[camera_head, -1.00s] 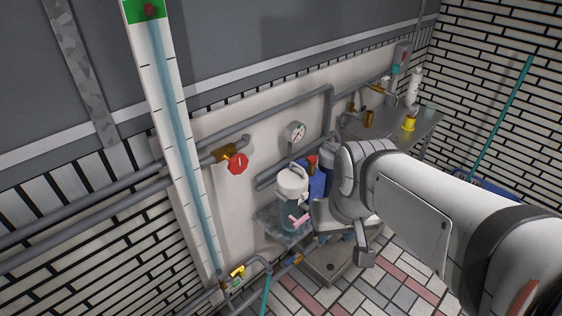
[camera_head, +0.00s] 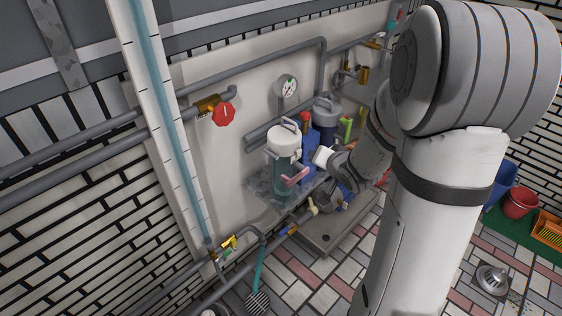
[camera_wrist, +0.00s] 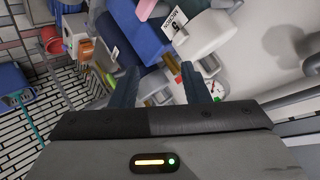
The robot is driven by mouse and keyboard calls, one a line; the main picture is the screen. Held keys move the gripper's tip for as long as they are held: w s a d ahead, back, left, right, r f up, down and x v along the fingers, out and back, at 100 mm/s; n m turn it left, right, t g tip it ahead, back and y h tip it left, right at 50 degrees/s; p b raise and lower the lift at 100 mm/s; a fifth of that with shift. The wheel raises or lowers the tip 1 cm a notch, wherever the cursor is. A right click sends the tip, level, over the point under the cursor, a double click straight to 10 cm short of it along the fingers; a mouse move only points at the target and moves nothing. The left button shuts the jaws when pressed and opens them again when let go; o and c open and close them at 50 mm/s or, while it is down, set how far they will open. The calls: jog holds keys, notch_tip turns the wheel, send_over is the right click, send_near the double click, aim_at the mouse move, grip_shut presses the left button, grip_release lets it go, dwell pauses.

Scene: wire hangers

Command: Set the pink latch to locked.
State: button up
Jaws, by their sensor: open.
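The pink latch (camera_head: 296,177) is a short bar on the front of a teal canister (camera_head: 283,182) with a white lid and handle, standing on a wall shelf. Its exact setting is too small to read. My gripper (camera_wrist: 160,88) is open and empty in the wrist view, its two dark fingers apart. A pink piece (camera_wrist: 145,8) shows at the top edge of that view, beyond the fingertips; it looks like the latch. In the head view my arm's end is right of the canister, and my fingers are hard to make out.
A blue box (camera_head: 309,150) stands right of the canister, with a dark canister (camera_head: 326,113) behind. A gauge (camera_head: 287,87) and red valve (camera_head: 223,114) are on the wall. Pipes run below the shelf.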

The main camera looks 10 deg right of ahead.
aim_at(294, 182)
jog(key=a+f+m+t+y+b, duration=0.1)
jog(key=f+y, duration=0.1)
jog(key=f, duration=0.1)
jog(key=a+f+m+y+b, duration=0.1)
jog(key=f+y+b, duration=0.1)
jog(key=f+y, duration=0.1)
jog(key=a+f+m+t+y+b, duration=0.1)
jog(key=f+m+y+b, duration=0.1)
jog(key=f, duration=0.2)
jog(key=shift+s+a+f+t+y, duration=0.2)
jog(key=shift+s+f+t+y, duration=0.1)
jog(key=shift+s+f+y, duration=0.1)
jog(key=shift+s+a+f+m+y+b, duration=0.1)
jog(key=shift+s+a+m+y+b, duration=0.1)
jog(key=shift+s+m+y+b, duration=0.3)
jog(key=shift+w+a+t, duration=0.15)
jog(key=shift+w+t, duration=0.15)
jog(key=x, duration=0.7)
jog(key=shift+a, duration=0.15)
grip_shut()
